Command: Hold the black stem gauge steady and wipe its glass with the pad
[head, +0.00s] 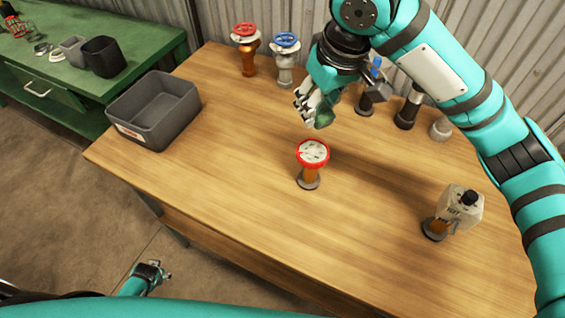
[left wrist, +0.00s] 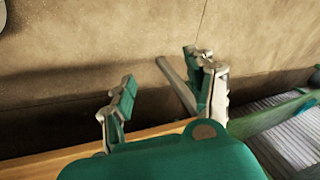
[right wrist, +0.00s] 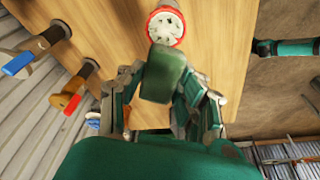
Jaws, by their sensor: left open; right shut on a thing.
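My right gripper (head: 310,108) is shut on a dark green pad (right wrist: 163,78) and holds it above the table, behind the red-rimmed gauge (head: 313,153). That gauge stands upright on an orange stem with a pale, marked face; its top also shows in the right wrist view (right wrist: 166,26). A black-stemmed fitting (head: 406,113) stands at the back right; my right arm hides part of its top, so I cannot tell if it is a gauge. My left gripper (head: 152,273) is open and empty, low beside the table's front edge, away from all the fittings.
A grey bin (head: 155,125) sits at the table's left. Red-wheel (head: 246,62) and blue-wheel (head: 285,72) valves stand at the back. The front-left tabletop is clear.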

